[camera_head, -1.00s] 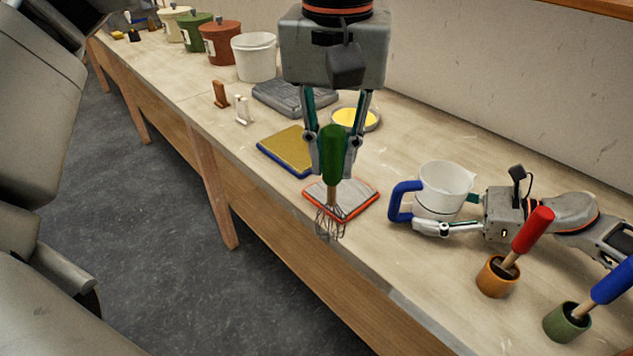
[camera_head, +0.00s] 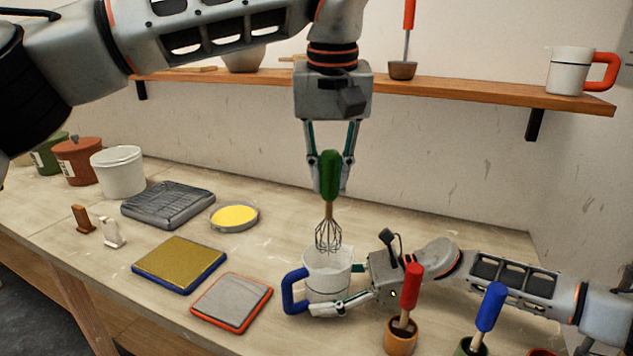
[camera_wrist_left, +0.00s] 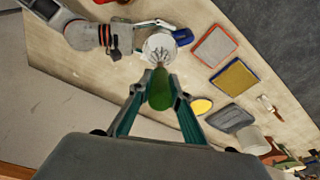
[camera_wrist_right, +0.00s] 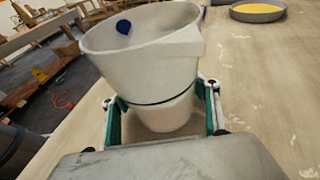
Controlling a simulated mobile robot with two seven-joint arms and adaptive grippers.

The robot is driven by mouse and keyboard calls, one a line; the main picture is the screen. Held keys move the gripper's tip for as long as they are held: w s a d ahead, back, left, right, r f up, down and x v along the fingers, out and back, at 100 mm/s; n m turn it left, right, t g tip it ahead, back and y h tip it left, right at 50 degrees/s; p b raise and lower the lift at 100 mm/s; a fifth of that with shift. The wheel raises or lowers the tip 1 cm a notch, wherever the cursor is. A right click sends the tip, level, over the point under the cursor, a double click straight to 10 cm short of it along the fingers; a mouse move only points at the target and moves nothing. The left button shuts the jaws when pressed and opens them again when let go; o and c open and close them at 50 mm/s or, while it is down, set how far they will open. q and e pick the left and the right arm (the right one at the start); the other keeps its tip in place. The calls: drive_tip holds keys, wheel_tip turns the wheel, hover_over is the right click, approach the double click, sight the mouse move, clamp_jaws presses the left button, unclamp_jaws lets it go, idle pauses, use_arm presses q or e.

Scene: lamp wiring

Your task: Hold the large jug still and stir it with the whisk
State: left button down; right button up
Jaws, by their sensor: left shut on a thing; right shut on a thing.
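The large white jug (camera_head: 328,272) with a blue handle (camera_head: 293,291) stands upright on the bench in the head view. My right gripper (camera_head: 340,290) is shut around its body from the right; the right wrist view shows the jug (camera_wrist_right: 145,60) between the fingers. My left gripper (camera_head: 330,178) is shut on the green handle of the whisk (camera_head: 329,176), which hangs upright with its wires down. The wire end is just above the jug's mouth, its lower tip at about the rim. The left wrist view shows the green handle (camera_wrist_left: 160,90) lined up with the jug (camera_wrist_left: 159,47).
A red-edged mat (camera_head: 232,302) and a blue-edged board (camera_head: 180,264) lie left of the jug. An orange pot with a red-handled tool (camera_head: 401,336) and a blue-handled tool (camera_head: 490,308) stand close in front of my right arm. A shelf (camera_head: 450,88) runs behind.

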sight(328, 243)
use_arm(q)
drive_tip(key=shift+s+f+x, duration=0.1)
drive_tip(key=shift+s+x, duration=0.3)
drive_tip(key=shift+x, duration=1.55)
drive_tip(key=shift+s+f+x, duration=0.1)
drive_tip(key=shift+s+x, duration=0.3)
drive_tip(key=shift+x, duration=1.55)
drive_tip(key=shift+s+f+x, duration=0.1)
drive_tip(key=shift+s+x, duration=0.3)
drive_tip(key=shift+x, duration=1.55)
